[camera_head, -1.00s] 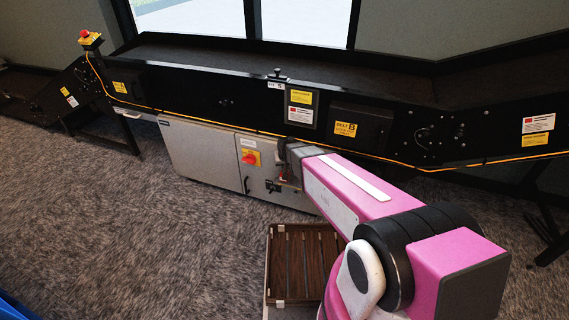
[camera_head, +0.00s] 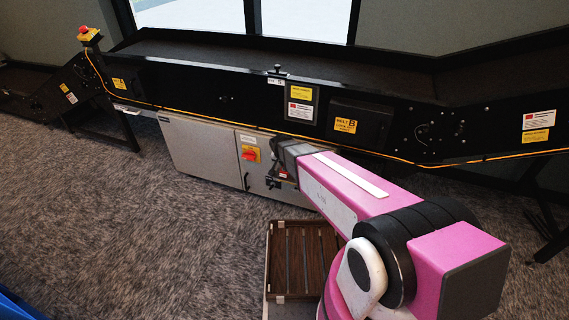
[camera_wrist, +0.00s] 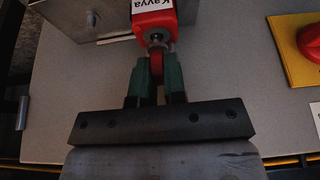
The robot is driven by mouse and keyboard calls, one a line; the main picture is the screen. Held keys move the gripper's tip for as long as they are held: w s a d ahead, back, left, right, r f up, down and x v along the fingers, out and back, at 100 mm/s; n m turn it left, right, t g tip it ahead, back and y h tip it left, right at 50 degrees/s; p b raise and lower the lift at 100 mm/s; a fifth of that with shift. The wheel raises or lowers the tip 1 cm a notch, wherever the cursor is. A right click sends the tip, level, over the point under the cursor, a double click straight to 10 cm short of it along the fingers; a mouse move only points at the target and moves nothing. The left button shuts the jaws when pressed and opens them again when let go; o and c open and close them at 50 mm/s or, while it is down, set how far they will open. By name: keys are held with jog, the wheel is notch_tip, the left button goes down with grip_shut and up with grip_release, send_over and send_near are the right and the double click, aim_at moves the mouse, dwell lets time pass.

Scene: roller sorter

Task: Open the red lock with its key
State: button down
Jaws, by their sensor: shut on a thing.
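The red lock (camera_wrist: 155,20) hangs at the top of the wrist view, its white "Kayya" label upside down. A round metal keyhole end (camera_wrist: 156,38) faces my gripper. My gripper (camera_wrist: 157,66) has green fingers shut on a small red-headed key (camera_wrist: 157,60). The key is in line with the keyhole and appears to meet it; how deep it sits I cannot tell. In the head view my gripper end (camera_head: 282,172) is at the grey cabinet front, where the lock is too small to make out clearly.
The grey cabinet (camera_head: 200,155) carries a red and yellow rotary switch (camera_head: 250,154), also at the right of the wrist view (camera_wrist: 305,40). A black conveyor (camera_head: 200,85) runs above it. A brown slatted crate (camera_head: 288,296) lies below my arm. Carpet is clear at left.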

jog(key=m+h, duration=0.1)
jog(key=m, duration=0.2)
jog(key=shift+a+m+g, duration=0.1)
jog(key=shift+m+g, duration=0.3)
jog(key=shift+m+g+h, duration=0.4)
jog(key=shift+m+h, duration=0.2)
jog(key=shift+m, duration=0.8)
jog(key=shift+r, duration=2.5)
